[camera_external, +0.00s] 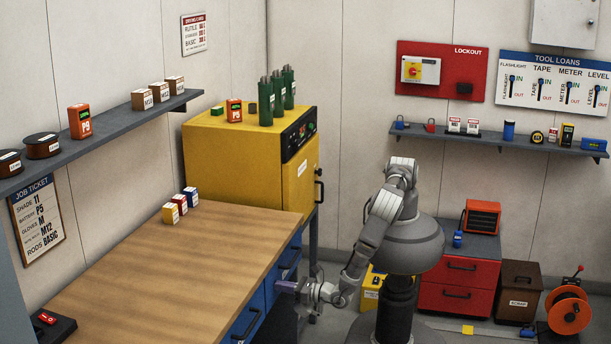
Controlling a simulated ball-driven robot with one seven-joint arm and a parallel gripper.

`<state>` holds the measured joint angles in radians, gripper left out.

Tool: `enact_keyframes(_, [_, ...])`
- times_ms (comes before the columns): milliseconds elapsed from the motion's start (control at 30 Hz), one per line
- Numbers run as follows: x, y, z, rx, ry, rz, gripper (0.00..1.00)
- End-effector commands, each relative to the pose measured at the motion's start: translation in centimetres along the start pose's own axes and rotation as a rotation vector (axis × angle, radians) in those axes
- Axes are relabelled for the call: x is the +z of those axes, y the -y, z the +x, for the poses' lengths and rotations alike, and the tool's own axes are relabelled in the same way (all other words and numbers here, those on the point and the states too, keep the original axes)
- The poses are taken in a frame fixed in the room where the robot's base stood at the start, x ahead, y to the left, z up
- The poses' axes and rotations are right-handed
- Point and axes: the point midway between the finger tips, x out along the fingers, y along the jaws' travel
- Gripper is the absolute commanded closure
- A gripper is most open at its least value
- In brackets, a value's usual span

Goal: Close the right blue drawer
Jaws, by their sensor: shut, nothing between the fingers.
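The wooden-topped workbench (165,275) has blue drawers along its front edge. The right blue drawer (283,268) is the one nearer the yellow cabinet, with a dark bar handle on its front. I cannot tell from this angle how far it stands out, if at all. My gripper (281,287) is at the lower part of that drawer's front, seen from the side. It is shut and holds nothing. It looks very close to the front, but I cannot tell whether it touches. Another blue drawer (246,320) with a dark handle is nearer the camera.
A yellow cabinet (215,155) stands behind the bench with green bottles on top. Small boxes (181,202) sit on the bench's far end. A red drawer unit (458,285), a brown bin (519,292) and an orange reel (568,310) stand to the right.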

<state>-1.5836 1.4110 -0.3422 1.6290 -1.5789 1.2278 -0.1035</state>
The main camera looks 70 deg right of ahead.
Motion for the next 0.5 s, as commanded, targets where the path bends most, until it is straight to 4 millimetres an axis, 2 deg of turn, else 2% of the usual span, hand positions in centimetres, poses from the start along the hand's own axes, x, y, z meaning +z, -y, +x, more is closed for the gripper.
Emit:
enact_keyframes(200, [0.18,0.08,0.76,-0.004,0.004,0.001,1.00])
enact_keyframes(500, [0.34,0.13,0.82,-0.006,0.008,0.002,1.00])
